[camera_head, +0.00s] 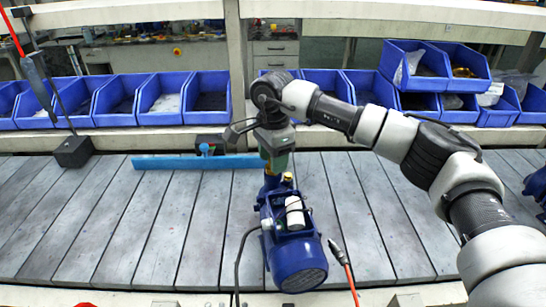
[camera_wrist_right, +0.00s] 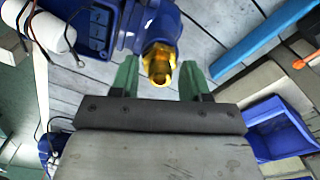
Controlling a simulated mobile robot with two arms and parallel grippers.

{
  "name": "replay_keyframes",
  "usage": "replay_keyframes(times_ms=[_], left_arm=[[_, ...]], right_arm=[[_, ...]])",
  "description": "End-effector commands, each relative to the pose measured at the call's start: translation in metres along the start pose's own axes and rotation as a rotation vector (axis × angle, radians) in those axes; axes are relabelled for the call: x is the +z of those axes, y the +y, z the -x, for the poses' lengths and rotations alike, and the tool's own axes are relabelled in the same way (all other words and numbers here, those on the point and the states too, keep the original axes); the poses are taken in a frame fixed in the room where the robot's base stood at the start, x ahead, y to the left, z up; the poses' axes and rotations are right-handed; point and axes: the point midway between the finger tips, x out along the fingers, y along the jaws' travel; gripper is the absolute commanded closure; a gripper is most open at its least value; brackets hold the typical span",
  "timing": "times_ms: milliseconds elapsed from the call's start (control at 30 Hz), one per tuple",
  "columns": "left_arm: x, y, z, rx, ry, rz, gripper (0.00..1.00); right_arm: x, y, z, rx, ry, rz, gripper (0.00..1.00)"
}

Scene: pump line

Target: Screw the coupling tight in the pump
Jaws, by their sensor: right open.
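The blue pump (camera_head: 293,258) stands on the grey slatted table in the middle of the head view. It also shows at the top of the wrist view (camera_wrist_right: 112,28). The brass coupling (camera_wrist_right: 158,62) sits at the pump's blue port. My right gripper (camera_head: 274,160) is above the far end of the pump, pointing down. In the wrist view its green fingers (camera_wrist_right: 159,80) are open, one on each side of the coupling, with visible gaps between. In the head view the gripper largely hides the coupling. My left gripper is not in view.
A blue bar (camera_head: 165,163) lies behind the pump. Blue bins (camera_head: 206,103) line the back. A black block (camera_head: 72,151) stands at the left. A tool with a red cable (camera_head: 341,262) lies right of the pump.

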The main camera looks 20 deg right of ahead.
Motion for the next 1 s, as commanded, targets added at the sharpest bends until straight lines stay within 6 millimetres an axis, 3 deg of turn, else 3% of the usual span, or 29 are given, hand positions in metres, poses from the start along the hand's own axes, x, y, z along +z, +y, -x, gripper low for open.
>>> replay_keyframes(times_ms=[133,400,800,1000], left_arm=[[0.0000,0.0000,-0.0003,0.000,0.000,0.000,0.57],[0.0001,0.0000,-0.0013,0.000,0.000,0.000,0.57],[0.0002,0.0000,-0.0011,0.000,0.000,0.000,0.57],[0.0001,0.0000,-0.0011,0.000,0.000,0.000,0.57]], right_arm=[[-0.0001,0.0000,-0.0001,0.000,0.000,0.033,0.54],[-0.0002,-0.0001,-0.0001,0.000,0.000,0.289,0.54],[0.0001,-0.0001,-0.0001,0.000,0.000,0.299,0.54],[0.0002,-0.0001,-0.0001,0.000,0.000,0.298,0.83]])
